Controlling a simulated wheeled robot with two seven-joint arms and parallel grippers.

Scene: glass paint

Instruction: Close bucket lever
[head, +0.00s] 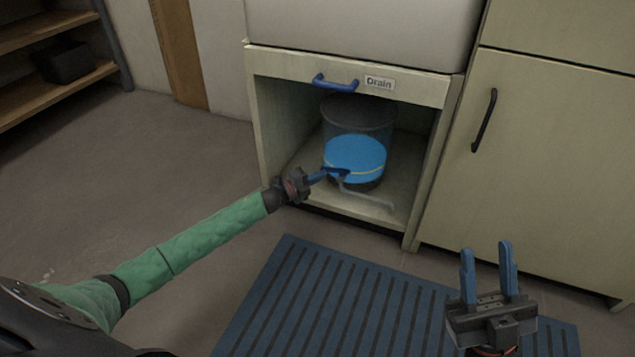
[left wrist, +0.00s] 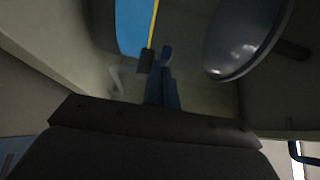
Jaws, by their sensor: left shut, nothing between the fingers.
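The bucket (head: 356,135) is a clear cylinder with blue liquid and a yellow line, standing inside the open compartment under the "Drain" label. Its lever (head: 339,173) shows as a small blue piece low on its front, by a pale spout pipe (head: 368,199). My left gripper (head: 325,174) is shut and empty, its blue fingertips at the lever; whether they touch cannot be told. In the left wrist view the shut fingers (left wrist: 163,85) lie beside a dark and blue piece (left wrist: 166,54) near the blue liquid (left wrist: 134,25). My right gripper (head: 488,272) is open and empty above the mat.
The cabinet frame (head: 257,115) surrounds the compartment on the sides and top, with a blue handle (head: 336,84) above. A closed cabinet door (head: 530,150) stands at the right. A blue striped mat (head: 300,300) lies on the floor in front. Shelves (head: 40,30) stand far left.

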